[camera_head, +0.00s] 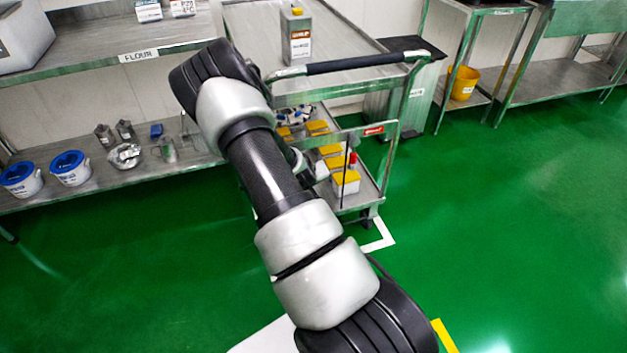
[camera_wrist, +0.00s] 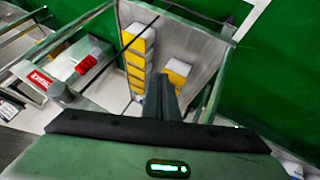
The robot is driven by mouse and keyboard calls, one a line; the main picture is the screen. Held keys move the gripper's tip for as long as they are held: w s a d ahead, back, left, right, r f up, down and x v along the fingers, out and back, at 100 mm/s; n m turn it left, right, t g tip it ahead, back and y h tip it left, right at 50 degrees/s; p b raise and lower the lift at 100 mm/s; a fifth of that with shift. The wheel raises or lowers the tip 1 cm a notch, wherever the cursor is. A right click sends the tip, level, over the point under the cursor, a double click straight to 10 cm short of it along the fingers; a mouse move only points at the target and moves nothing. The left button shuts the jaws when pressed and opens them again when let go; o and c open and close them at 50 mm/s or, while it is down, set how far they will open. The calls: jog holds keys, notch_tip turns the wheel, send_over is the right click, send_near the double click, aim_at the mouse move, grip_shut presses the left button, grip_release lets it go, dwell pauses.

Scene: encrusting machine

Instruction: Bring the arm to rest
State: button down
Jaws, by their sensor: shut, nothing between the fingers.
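My arm (camera_head: 265,170) stretches across the middle of the head view, from the bottom right up to the upper left. Its bent upper joint lies in front of the flour shelf and the trolley's left end. My gripper (camera_wrist: 161,92) shows in the wrist view as a dark pair of fingers pressed together, with nothing between them. The fingers point toward the trolley's lower shelf (camera_wrist: 205,50), where yellow and white boxes (camera_wrist: 138,60) stand. I cannot tell how far the fingertips are from them.
The steel trolley (camera_head: 347,33) carries a metal can (camera_head: 297,37) on top. At left is a rack (camera_head: 110,185) with blue-lidded tubs (camera_head: 70,168) and small metal items. A yellow bucket (camera_head: 463,83) stands under a table at upper right. The green floor (camera_head: 510,220) at right is clear.

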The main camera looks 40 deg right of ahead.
jog(key=s+a+r+y, duration=0.2)
jog(key=a+r, duration=0.7)
jog(key=r, duration=0.5)
jog(key=s+a+r+y, duration=0.25)
jog(key=a+r, duration=0.75)
jog(key=r, duration=0.5)
jog(key=s+a+r+n, duration=0.1)
jog(key=s+a+r, duration=0.25)
jog(key=s, duration=0.35)
jog(key=s+a+r+y, duration=0.1)
jog(key=s+a+r, duration=0.25)
jog(key=s, duration=0.35)
jog(key=s+a+r+n, duration=0.1)
jog(key=s+a+r, duration=0.1)
jog(key=s+r, duration=0.45)
notch_tip(320, 180, up, 24)
jog(key=p, duration=2.6)
jog(key=shift+s, duration=0.4)
